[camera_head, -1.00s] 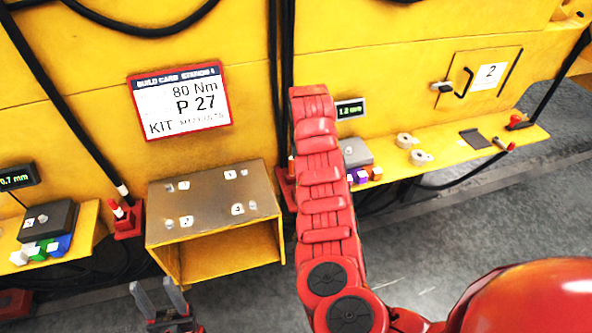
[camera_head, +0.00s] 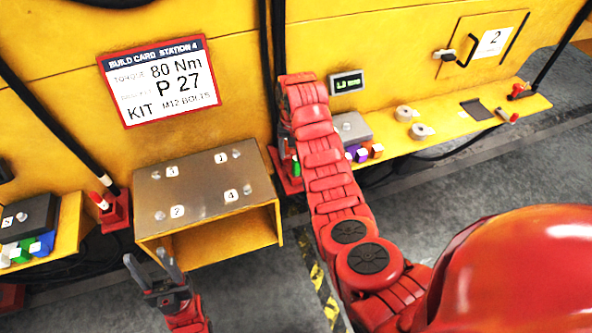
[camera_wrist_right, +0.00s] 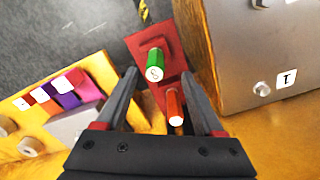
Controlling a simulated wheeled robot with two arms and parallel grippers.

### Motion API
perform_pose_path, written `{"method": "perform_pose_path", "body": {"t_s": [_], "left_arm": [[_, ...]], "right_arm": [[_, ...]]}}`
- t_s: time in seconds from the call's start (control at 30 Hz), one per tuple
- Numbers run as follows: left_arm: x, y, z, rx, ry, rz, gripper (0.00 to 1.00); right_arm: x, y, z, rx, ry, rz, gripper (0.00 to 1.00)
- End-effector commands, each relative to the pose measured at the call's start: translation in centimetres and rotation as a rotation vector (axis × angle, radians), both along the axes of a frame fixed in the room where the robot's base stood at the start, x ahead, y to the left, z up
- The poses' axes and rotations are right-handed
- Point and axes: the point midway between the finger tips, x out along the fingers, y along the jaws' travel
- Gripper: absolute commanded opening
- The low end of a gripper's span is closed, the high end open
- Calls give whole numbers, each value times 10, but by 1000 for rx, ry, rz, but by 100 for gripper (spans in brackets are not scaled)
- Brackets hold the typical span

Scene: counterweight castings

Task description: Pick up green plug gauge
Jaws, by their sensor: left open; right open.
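The green plug gauge (camera_wrist_right: 155,66) stands in a red holder (camera_wrist_right: 146,38) in the right wrist view, its numbered end facing the camera. A small part of it (camera_head: 295,166) shows beside my right arm in the head view. An orange-red plug (camera_wrist_right: 175,106) stands beside it, nearer my wrist. My right gripper (camera_wrist_right: 160,76) is open, with its fingers on either side of the two plugs and nothing gripped. In the head view my right arm hides that gripper. My left gripper (camera_head: 146,257) is open and empty, in front of the brown-topped box.
The brown-topped box (camera_head: 205,185) with numbered marks stands left of the holder, its edge close to my right gripper. A ledge with a grey block (camera_head: 352,128), coloured blocks (camera_head: 363,152) and rings (camera_head: 421,131) lies to the right. Another red holder (camera_head: 116,211) stands left.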

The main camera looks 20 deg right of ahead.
Motion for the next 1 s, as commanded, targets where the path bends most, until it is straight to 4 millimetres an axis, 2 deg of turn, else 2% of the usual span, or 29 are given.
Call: {"method": "perform_pose_path", "body": {"t_s": [0.03,0.2,0.3,0.43,0.5,0.63,0.93,0.97,1.0], "left_arm": [[0,0,-4,0,0,0,50],[0,0,-4,0,0,0,50],[0,0,7,0,-1,0,50],[0,0,25,0,-1,0,50],[0,0,24,0,-1,0,50],[0,0,28,0,-1,0,50],[0,0,28,0,0,0,50],[0,0,28,0,-1,0,50],[0,0,28,0,-1,0,50]], "right_arm": [[0,-1,-10,0,2,-1,70],[-1,-1,-19,0,2,-1,70],[-3,-2,-25,-1,8,-1,70],[-6,-5,-43,0,7,-1,70],[-5,-5,-54,1,9,-1,70],[-5,-5,-65,-1,6,0,70],[-4,-5,-71,-1,0,0,70],[-4,-5,-71,-1,0,0,68],[-4,-5,-71,-1,0,0,60]]}}
